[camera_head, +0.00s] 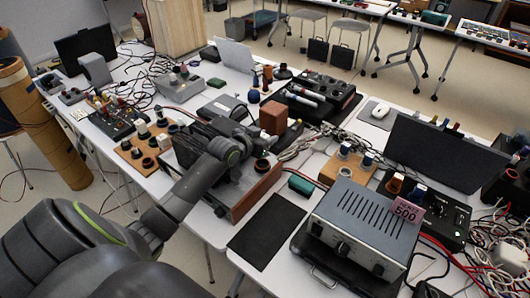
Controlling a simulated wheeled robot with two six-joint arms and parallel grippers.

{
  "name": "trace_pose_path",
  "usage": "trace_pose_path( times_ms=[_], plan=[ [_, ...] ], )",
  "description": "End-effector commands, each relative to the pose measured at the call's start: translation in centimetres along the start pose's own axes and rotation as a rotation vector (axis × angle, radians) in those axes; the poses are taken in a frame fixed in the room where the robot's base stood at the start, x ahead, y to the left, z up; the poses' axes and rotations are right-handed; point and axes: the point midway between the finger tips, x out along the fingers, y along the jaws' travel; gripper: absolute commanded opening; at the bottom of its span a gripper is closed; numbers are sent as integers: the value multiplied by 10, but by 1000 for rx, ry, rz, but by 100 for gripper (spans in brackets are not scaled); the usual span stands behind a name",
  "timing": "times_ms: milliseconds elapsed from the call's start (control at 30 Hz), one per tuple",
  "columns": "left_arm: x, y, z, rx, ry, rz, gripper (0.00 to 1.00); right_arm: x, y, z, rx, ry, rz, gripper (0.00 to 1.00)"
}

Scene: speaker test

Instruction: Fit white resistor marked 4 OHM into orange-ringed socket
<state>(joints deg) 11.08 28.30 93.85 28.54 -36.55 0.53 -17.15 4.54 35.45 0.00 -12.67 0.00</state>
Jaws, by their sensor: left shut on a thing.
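My left arm comes in from the lower left, and its gripper (256,138) is over the wooden-sided tray in the middle of the table. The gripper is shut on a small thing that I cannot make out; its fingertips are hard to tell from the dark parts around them. I cannot pick out the white resistor or read a 4 OHM mark. A small orange-ringed part (394,184) stands beside the grey power unit, but I cannot tell whether it is the socket. My right gripper is not in view.
The wooden-sided tray (252,194) stands near the front edge. A grey power unit (358,226) with a pink 500 tag (407,211) is at right. A black mat (266,232) lies bare. A brown block (273,118) stands behind the gripper. Cables clutter the right.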

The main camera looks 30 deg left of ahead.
Motion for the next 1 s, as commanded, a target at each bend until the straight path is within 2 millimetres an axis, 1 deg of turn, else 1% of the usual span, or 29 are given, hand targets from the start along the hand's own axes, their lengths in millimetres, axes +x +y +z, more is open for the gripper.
trace_pose_path(
  times_ms=[33, 100, 167, 300, 400, 700, 933, 967, 1000],
  plan=[
    [2, 0, 7, -2, -2, 0, 9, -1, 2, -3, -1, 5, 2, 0],
    [5, 0, 12, -1, -1, 0, 9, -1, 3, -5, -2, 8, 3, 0],
    [7, 0, 17, 0, -1, 1, 9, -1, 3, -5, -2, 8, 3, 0],
    [14, 0, 37, -3, -3, 1, 9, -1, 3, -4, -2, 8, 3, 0],
    [19, 0, 46, -2, -1, 1, 9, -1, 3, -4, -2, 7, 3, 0],
    [20, 0, 49, 1, 1, 1, 9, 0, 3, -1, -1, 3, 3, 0],
    [23, 0, 56, 1, 1, 1, 9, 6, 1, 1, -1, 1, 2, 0],
    [22, 0, 55, 1, 0, 1, 35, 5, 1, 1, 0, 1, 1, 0],
    [22, 0, 55, 1, 0, 1, 40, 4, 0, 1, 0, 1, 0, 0]
  ],
)
